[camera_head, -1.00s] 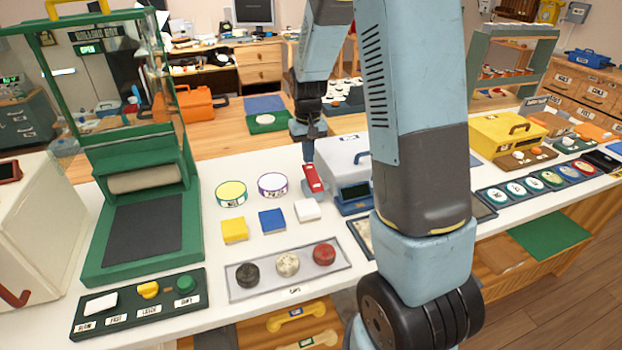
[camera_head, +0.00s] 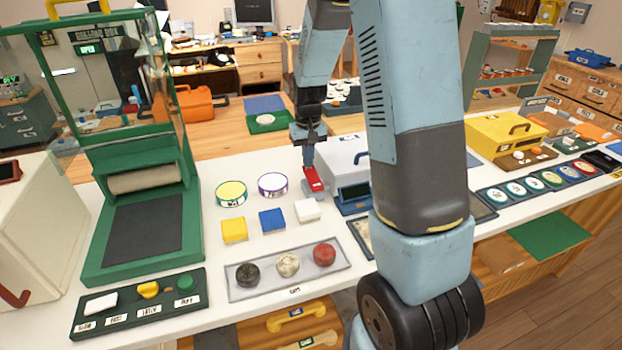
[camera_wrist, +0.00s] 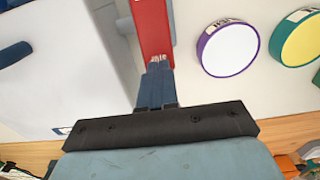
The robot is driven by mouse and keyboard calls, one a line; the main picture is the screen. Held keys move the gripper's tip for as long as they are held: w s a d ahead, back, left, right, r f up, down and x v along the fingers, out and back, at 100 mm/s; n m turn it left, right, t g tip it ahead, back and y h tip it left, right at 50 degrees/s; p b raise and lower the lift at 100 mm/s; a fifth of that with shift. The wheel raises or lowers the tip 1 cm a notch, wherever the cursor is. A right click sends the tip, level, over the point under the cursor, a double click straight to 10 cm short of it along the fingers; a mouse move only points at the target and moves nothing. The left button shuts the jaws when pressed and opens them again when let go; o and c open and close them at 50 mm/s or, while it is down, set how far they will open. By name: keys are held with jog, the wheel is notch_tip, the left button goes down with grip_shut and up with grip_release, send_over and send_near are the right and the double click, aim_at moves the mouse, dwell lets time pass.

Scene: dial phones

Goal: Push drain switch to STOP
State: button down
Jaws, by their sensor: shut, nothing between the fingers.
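A red switch-like piece (camera_head: 314,184) with small white lettering stands at the left end of a white box with a dark blue base. I take it for the drain switch, but its lettering is too small to read. My gripper (camera_head: 308,164) points down with its fingers together, at the far end of the red piece. In the wrist view the closed fingertips (camera_wrist: 158,62) meet or overlap the end of the red bar (camera_wrist: 152,25), just at its white lettering. I cannot tell whether they press on it. Nothing is held.
The white box (camera_head: 342,158) stands right beside my gripper. To the left are the purple-rimmed disc (camera_head: 272,186), the yellow disc (camera_head: 231,194) and white, blue and yellow blocks. A grey tray (camera_head: 240,292) with three knobs lies in front. My arm hides part of the counter.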

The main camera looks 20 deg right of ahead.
jog(key=shift+f, duration=0.55)
jog(key=shift+r, duration=0.2)
jog(key=shift+r, duration=1.55)
